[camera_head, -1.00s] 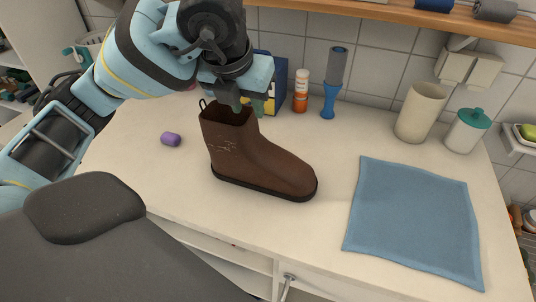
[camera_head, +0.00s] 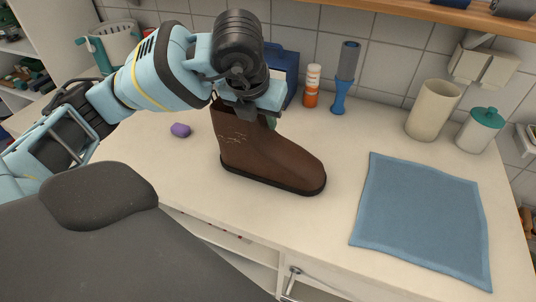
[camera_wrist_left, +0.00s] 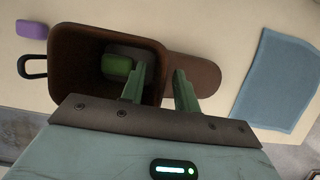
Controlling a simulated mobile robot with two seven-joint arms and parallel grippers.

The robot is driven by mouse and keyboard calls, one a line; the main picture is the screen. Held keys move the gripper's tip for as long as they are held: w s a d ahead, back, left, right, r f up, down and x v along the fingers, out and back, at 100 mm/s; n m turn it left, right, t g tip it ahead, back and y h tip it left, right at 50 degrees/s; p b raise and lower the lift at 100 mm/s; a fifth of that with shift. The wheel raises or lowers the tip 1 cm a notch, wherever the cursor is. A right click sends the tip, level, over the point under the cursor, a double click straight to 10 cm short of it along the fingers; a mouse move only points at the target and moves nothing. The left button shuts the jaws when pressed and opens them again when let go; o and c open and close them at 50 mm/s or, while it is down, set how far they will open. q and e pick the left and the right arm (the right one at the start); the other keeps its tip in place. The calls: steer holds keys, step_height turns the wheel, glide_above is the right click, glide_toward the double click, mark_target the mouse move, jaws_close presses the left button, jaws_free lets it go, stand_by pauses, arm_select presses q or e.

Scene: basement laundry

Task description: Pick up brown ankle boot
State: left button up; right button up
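The brown ankle boot (camera_head: 262,160) stands upright on the white counter, toe pointing right. My left gripper (camera_head: 258,116) is over the top of its shaft from above. In the left wrist view, the boot (camera_wrist_left: 78,45) has its opening facing the camera. The fingers of the gripper (camera_wrist_left: 162,85) are apart: one over the opening, the other outside the shaft on the toe side, with the front rim between them. I cannot tell whether either finger touches the boot. A green piece shows within the opening. My right gripper is not in view.
A blue cloth (camera_head: 422,215) lies right of the boot. A purple object (camera_head: 180,130) lies to the left. An orange-and-white bottle (camera_head: 312,86), a blue-and-grey item (camera_head: 345,78), a beige cup (camera_head: 432,110) and a teal-lidded jar (camera_head: 479,130) stand behind.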

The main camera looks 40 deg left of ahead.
arm_select(q)
steer(key=shift+f, duration=0.1)
jaws_close()
stand_by(1.4)
